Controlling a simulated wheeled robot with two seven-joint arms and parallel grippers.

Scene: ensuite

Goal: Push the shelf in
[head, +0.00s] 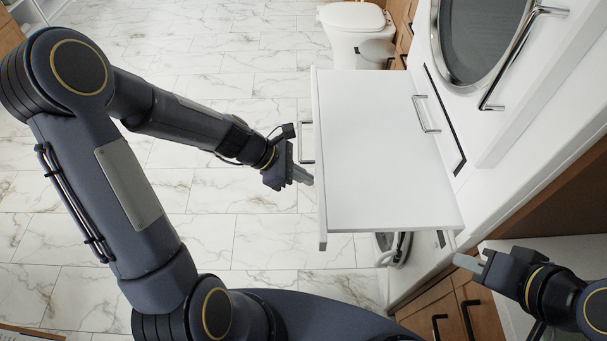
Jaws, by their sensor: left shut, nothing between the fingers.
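The white shelf (385,150) is a flat board pulled out from the white cabinet on the right, over the tiled floor. Its front panel (320,237) faces left and has a metal handle (305,142). My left gripper (309,179) is shut and empty, with its fingertips close to the front panel just below the handle. I cannot tell whether they touch it. My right gripper (460,262) is at the lower right, by the shelf's near right corner. Its fingers show edge-on, and their opening is unclear.
A round appliance door (481,38) with a metal handle (518,58) is at the upper right. A toilet (353,25) stands at the back. Wooden cabinets (440,312) with dark handles are at the lower right. Marble floor (215,60) is open to the left.

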